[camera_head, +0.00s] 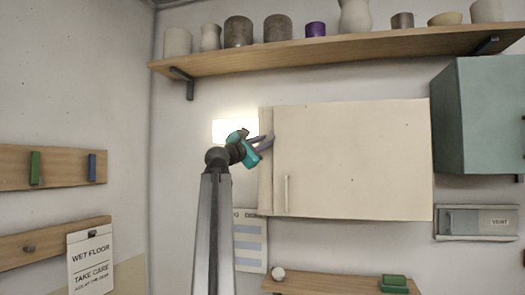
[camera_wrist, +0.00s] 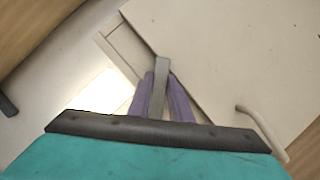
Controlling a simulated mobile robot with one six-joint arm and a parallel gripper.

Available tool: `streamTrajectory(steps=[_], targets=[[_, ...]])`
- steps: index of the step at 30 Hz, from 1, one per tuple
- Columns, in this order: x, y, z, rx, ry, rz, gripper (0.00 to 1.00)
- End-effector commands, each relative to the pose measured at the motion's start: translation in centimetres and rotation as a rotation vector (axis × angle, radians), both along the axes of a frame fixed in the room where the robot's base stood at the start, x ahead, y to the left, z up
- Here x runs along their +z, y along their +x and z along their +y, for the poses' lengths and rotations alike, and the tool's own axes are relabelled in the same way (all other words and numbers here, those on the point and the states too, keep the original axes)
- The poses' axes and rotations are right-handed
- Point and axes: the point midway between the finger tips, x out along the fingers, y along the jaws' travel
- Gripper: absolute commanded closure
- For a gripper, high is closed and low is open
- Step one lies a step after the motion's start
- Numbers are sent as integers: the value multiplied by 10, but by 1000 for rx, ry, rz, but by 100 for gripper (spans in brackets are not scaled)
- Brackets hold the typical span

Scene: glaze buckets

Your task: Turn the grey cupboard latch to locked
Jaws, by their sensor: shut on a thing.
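The cream cupboard (camera_head: 355,160) hangs on the wall, its door shut against a narrow side strip (camera_head: 265,190). My gripper (camera_head: 266,143), with purple fingers and a teal body, is at the door's upper left edge. In the wrist view, my fingers (camera_wrist: 160,78) are shut around the grey latch (camera_wrist: 162,64), one on each side. The latch lies at the seam between strip and door, at a slant to that seam. Its lower part is between the fingers. In the head view, my gripper hides the latch, and I cannot tell its locked side.
The door's bar handle (camera_head: 286,195) is below my gripper and also shows in the wrist view (camera_wrist: 262,122). A wooden shelf (camera_head: 340,50) with several pots runs above the cupboard. A lit white panel (camera_head: 228,129) is behind my wrist. A teal cabinet (camera_head: 480,115) stands right.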

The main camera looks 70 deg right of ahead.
Motion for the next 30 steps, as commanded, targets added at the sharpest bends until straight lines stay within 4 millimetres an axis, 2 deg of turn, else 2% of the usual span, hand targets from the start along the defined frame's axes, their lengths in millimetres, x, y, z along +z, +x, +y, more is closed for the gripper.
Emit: streamTrajectory(steps=[18, 30], targets=[[-3, -2, -1, -2, 33, -559, 100], [-6, -3, 0, -1, 43, -730, 100]])
